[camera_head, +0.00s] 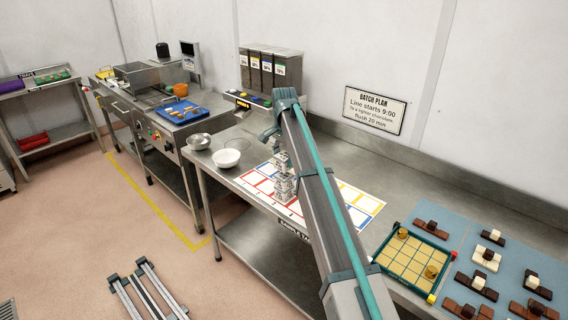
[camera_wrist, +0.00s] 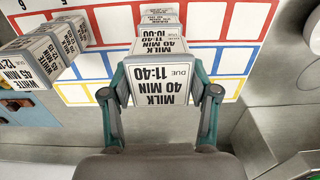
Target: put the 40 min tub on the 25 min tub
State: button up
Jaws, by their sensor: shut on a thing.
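My gripper (camera_wrist: 160,95) is shut on a white tub (camera_wrist: 152,85) whose label, upside down in the wrist view, reads MILK 40 MIN, DUE 11:40. In the head view the held tub (camera_head: 281,160) is partly hidden by my arm, above the colour-outlined mat. White labelled tubs (camera_head: 285,188) sit below it; their labels are too small to read. In the wrist view more labelled surfaces (camera_wrist: 158,19) show behind the held tub, one reading about 10:00. Another tub (camera_wrist: 25,72) at the left reads WHITE 45 MIN. I cannot read 25 MIN on any tub.
The mat (camera_head: 360,200) has red, blue and yellow outlined cells. A white bowl (camera_head: 227,158) and a metal bowl (camera_head: 199,141) stand left of it. A green-edged tray (camera_head: 400,279) and blue boards with chocolate pieces (camera_head: 487,257) lie to the right. Dispensers (camera_head: 270,72) stand behind.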

aim_at(284, 155)
jog(key=shift+f+p, duration=0.3)
jog(key=shift+f, duration=1.2)
jog(key=shift+f, duration=0.15)
jog(key=o, duration=1.2)
jog(key=shift+o, duration=0.2)
notch_tip(284, 155, up, 12)
jog(key=b, duration=0.3)
